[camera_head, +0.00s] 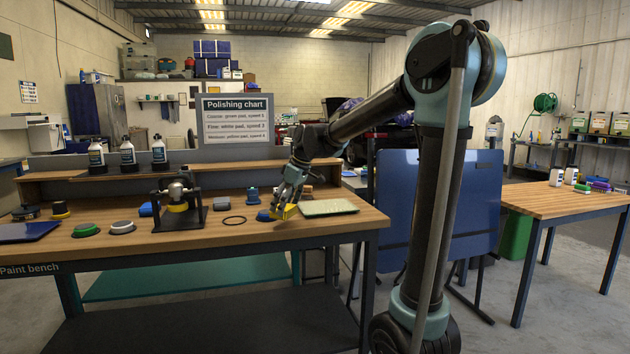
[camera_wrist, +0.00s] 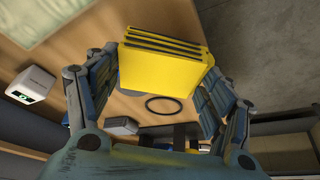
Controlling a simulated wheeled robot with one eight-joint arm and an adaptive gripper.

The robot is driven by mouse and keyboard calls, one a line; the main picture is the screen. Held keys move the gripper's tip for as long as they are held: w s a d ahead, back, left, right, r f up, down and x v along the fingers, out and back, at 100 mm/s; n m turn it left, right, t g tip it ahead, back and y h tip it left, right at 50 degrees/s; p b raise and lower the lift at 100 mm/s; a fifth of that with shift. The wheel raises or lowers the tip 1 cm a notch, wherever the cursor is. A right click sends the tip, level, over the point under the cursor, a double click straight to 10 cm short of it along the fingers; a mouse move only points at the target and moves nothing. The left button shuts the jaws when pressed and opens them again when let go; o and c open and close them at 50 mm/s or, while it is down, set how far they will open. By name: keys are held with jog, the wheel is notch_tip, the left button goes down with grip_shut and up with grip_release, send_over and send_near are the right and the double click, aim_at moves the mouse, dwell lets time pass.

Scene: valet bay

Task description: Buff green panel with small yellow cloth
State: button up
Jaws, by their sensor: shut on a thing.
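The yellow cloth (camera_wrist: 163,66), a folded stack of layers, sits between the fingers of my gripper (camera_head: 287,200). My gripper is shut on it, and the cloth shows as a small yellow patch (camera_head: 284,212) in the head view. The green panel (camera_head: 328,207) is a pale green flat piece lying on the wooden bench, just right of my gripper. Part of the green panel (camera_wrist: 52,22) also shows at the upper left of the wrist view. The cloth appears close above the bench near its front edge; whether it touches the wood I cannot tell.
The paint bench (camera_head: 150,250) holds a black ring (camera_head: 234,220), a polisher on a black stand (camera_head: 180,215), several round pads and blue blocks to the left. A large blue panel (camera_head: 420,200) stands upright at the right. A polishing chart (camera_head: 235,121) stands behind.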

jog(key=shift+d, duration=0.15)
jog(key=shift+w, duration=0.1)
jog(key=w+d+r+m+t, duration=0.1)
jog(key=w+d+r+m, duration=0.3)
jog(key=w+d+r, duration=0.4)
jog(key=shift+h, duration=0.4)
jog(key=shift+s+d+f+x, duration=0.1)
jog(key=shift+d+x, duration=0.05)
jog(key=shift+x, duration=1.2)
jog(key=shift+s+d+f+x, duration=0.1)
jog(key=shift+d+x, duration=0.05)
jog(key=shift+x, duration=1.2)
jog(key=shift+s+d+x, duration=0.1)
jog(key=shift+d+x, duration=0.05)
jog(key=shift+x, duration=1.2)
jog(key=shift+f, duration=1.05)
jog(key=shift+d, duration=0.15)
jog(key=shift+w+d, duration=0.75)
jog(key=shift+d, duration=1.8)
jog(key=shift+w+d, duration=0.75)
jog(key=shift+d, duration=1.75)
jog(key=shift+w+d, duration=0.75)
jog(key=shift+d, duration=1.8)
